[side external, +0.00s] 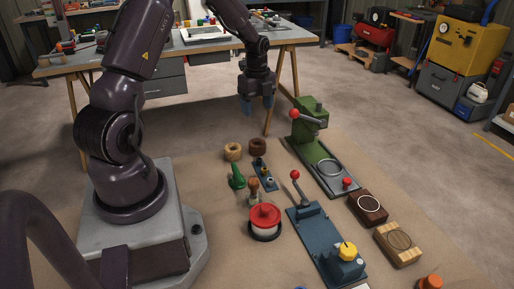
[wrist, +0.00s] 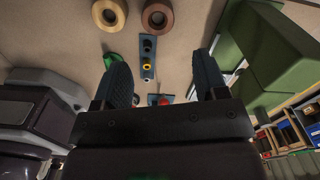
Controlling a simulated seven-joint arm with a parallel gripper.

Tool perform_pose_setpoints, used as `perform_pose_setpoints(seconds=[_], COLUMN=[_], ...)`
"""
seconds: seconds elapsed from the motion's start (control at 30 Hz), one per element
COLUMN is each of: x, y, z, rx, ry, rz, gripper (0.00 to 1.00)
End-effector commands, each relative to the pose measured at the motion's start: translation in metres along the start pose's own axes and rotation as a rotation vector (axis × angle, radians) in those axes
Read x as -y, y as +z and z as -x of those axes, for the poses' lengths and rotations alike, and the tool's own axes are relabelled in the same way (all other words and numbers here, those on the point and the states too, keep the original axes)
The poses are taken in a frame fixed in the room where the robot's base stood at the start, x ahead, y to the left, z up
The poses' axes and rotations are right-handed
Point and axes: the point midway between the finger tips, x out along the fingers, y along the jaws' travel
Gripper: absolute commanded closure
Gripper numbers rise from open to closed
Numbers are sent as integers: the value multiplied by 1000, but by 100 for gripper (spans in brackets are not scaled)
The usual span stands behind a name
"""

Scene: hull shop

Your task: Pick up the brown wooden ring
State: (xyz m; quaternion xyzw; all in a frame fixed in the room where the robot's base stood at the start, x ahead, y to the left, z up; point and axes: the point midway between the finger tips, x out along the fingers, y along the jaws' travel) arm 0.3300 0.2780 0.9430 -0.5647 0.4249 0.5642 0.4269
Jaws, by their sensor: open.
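The dark brown wooden ring (side external: 257,153) lies on the table near its far edge, to the right of a lighter tan ring (side external: 233,157). In the wrist view the brown ring (wrist: 158,29) is at the top middle, and the tan ring (wrist: 97,22) is to its left. My gripper (side external: 257,106) is above and beyond the rings in the side view, well clear of them. In the wrist view my gripper (wrist: 163,78) has its two blue fingers spread apart with nothing between them.
A small blue plate with pegs (side external: 264,175) lies just in front of the brown ring. A green lever press (side external: 312,140) stands to the right. A green piece (side external: 237,178), a red-lidded pot (side external: 264,217) and a blue lever fixture (side external: 315,238) are nearer.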

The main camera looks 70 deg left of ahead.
Motion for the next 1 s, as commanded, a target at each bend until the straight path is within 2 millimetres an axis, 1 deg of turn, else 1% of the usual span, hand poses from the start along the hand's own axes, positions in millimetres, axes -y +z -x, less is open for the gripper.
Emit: perform_pose_setpoints(seconds=[0.13, 0.3, 0.4, 0.63, 0.8, 0.87, 1.0], x=[-1, -2, -2, -2, -5, -5, -5], y=[-1, -2, -2, -3, -8, -7, -6], z=[-20, -53, -67, -83, -110, -118, -128], rx=[-3, -3, -3, -2, -3, -2, -1], ry=[6, 7, 6, 5, 7, 5, 4], rz=[-21, -18, -18, -18, -17, -16, -17], gripper=[34, 34, 34, 34, 34, 34, 34])
